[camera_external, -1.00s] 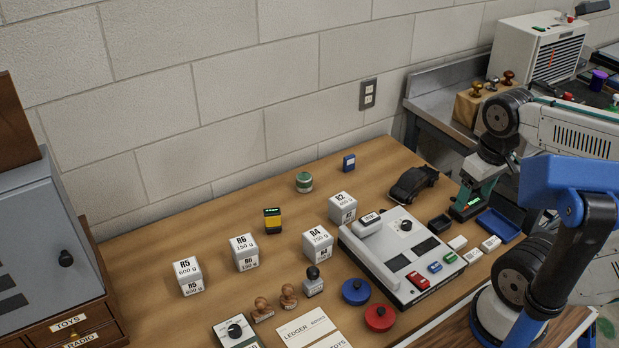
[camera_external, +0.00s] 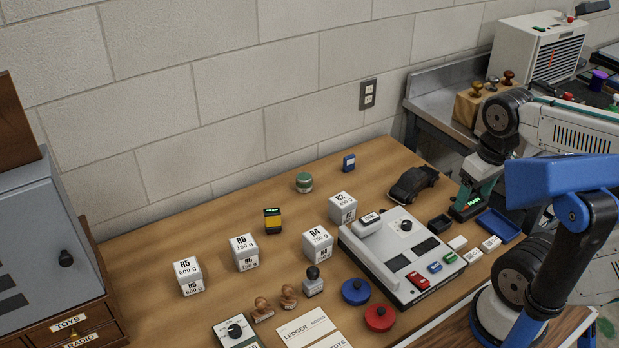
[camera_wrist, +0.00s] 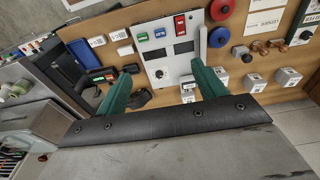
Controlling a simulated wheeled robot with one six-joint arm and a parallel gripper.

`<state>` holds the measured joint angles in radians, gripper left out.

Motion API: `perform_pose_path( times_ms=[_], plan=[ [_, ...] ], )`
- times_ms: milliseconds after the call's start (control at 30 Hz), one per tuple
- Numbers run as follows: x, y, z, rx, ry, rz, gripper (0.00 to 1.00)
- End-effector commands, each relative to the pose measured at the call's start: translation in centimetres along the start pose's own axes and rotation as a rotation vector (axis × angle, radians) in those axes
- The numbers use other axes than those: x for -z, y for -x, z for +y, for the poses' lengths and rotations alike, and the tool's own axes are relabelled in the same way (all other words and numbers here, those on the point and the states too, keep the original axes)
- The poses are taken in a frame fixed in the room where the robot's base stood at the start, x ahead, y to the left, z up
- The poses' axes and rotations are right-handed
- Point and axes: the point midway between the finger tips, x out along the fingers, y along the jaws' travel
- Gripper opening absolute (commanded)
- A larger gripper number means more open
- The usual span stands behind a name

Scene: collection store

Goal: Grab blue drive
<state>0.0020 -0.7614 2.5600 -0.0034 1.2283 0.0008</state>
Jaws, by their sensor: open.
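In the wrist view the blue drive (camera_wrist: 160,32) shows beyond my fingertips, near the panel's upper edge. My gripper (camera_wrist: 160,69) is open, with its two teal fingers spread and nothing between them. In the external view my gripper (camera_external: 472,195) is near the right end of the table, behind and right of the panel, apart from the blue drive.
A blue tray (camera_external: 499,225) and white labelled blocks (camera_external: 473,256) lie right of the panel. Another small blue item (camera_external: 348,163) stands at the back. Several weight cubes fill the left.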

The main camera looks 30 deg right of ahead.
Motion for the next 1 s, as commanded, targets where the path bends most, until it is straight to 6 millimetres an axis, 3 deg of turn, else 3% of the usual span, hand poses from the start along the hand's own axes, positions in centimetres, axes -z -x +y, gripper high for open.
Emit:
perform_pose_path(
  times_ms=[500,600,667,767,1000],
  plan=[
    [0.0,0.0,0.0,0.0,0.0,0.001,0.65],
    [1.0,-0.2,0.1,-0.004,-0.004,0.013,0.65],
    [2.5,-0.5,0.3,-0.009,-0.008,0.034,0.65],
    [6.5,-1.4,1.0,-0.025,-0.018,0.094,0.65],
    [18.8,-5.4,3.4,-0.066,-0.033,0.3,0.65]
  ],
)
